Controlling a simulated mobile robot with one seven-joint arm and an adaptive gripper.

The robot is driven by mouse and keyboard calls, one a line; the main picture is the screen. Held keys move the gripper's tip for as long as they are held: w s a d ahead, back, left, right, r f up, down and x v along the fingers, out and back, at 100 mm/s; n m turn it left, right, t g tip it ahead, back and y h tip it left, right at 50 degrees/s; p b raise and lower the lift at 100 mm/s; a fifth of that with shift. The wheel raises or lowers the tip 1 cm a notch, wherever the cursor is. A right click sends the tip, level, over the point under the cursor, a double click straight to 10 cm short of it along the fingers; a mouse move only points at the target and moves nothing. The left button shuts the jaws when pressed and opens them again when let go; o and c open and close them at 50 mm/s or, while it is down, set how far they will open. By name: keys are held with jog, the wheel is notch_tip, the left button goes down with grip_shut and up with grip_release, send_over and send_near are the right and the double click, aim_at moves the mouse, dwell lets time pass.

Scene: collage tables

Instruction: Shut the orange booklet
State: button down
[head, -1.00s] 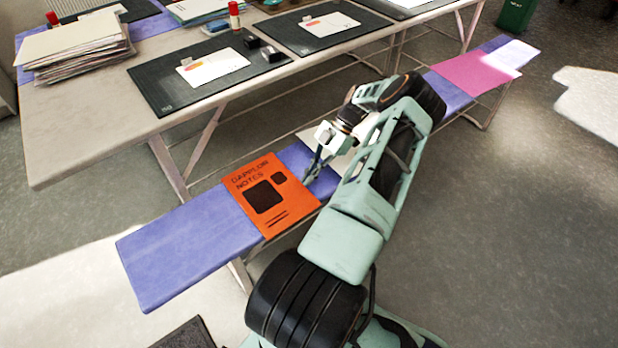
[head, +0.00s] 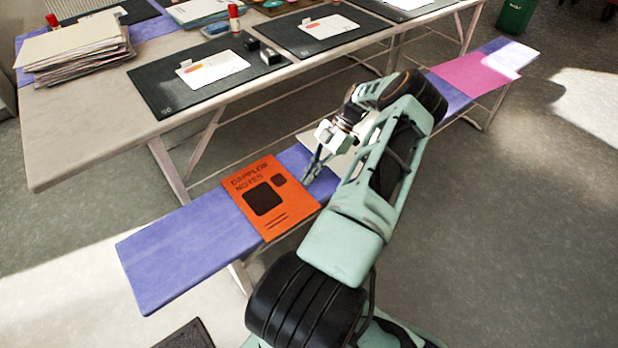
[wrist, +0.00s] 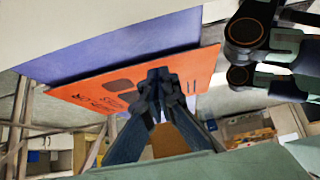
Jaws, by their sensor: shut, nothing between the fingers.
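The orange booklet (head: 285,208) lies on the blue-covered bench with its printed front cover facing up. It looks shut and flat in the head view, and no inner pages show. My gripper (head: 307,181) is shut and empty, with its fingertips at the booklet's right edge. In the wrist view the fingertips (wrist: 163,76) overlap the orange cover (wrist: 85,92). I cannot tell whether they touch it.
The bench (head: 170,255) is bare left of the booklet. A white sheet (head: 312,136) lies on it to the right, partly behind my arm. A pink sheet (head: 475,74) lies farther along. The grey table (head: 90,150) behind holds dark mats and a paper stack (head: 75,50).

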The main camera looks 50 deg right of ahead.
jog(key=v, duration=1.2)
